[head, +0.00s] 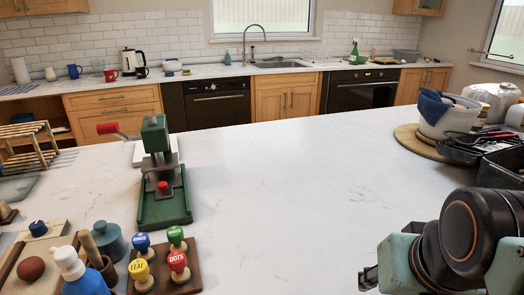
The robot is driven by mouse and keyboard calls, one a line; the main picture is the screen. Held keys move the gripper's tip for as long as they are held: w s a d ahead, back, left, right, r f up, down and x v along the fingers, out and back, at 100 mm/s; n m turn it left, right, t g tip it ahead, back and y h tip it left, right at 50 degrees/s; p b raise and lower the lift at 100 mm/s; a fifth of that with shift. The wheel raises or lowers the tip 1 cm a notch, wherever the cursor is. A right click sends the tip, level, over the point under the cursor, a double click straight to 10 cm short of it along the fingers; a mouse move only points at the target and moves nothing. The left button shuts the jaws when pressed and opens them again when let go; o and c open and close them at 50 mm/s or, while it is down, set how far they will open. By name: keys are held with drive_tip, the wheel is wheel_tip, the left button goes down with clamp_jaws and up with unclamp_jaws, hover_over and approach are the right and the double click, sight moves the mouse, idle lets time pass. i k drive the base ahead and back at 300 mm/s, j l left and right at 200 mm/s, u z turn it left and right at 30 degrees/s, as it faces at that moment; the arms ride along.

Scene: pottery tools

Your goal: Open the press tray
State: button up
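A green hand press (155,137) stands on the white counter left of centre, with a red-ended lever (108,128) reaching out to its left. Its green tray-like base (170,212) lies flat at the front, with a small red knob (163,186) above its back part. I cannot tell whether the tray is a separate sliding part or how far out it is. My gripper (367,279) is at the lower right, well to the right of the press and apart from it. Only a small dark part of its fingers shows, so its opening is unclear.
Stamps on a wooden block (183,276), a teal jar (109,240) and a blue bottle (80,274) crowd the front left. A wooden rack (28,147) stands at left. A white tub (447,116) and black tray (470,150) sit at right. The counter's middle is clear.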

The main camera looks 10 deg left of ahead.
sight(163, 182)
drive_tip(key=k+j+z, duration=0.1)
drive_tip(key=z, duration=0.55)
drive_tip(key=k+u, duration=0.1)
drive_tip(key=u, duration=0.35)
drive_tip(key=k+u, duration=0.1)
drive_tip(key=u, duration=0.35)
drive_tip(key=k+j+u, duration=0.1)
drive_tip(key=u, duration=0.4)
drive_tip(key=j+u, duration=0.15)
drive_tip(key=u, duration=0.3)
drive_tip(key=k+j, duration=0.05)
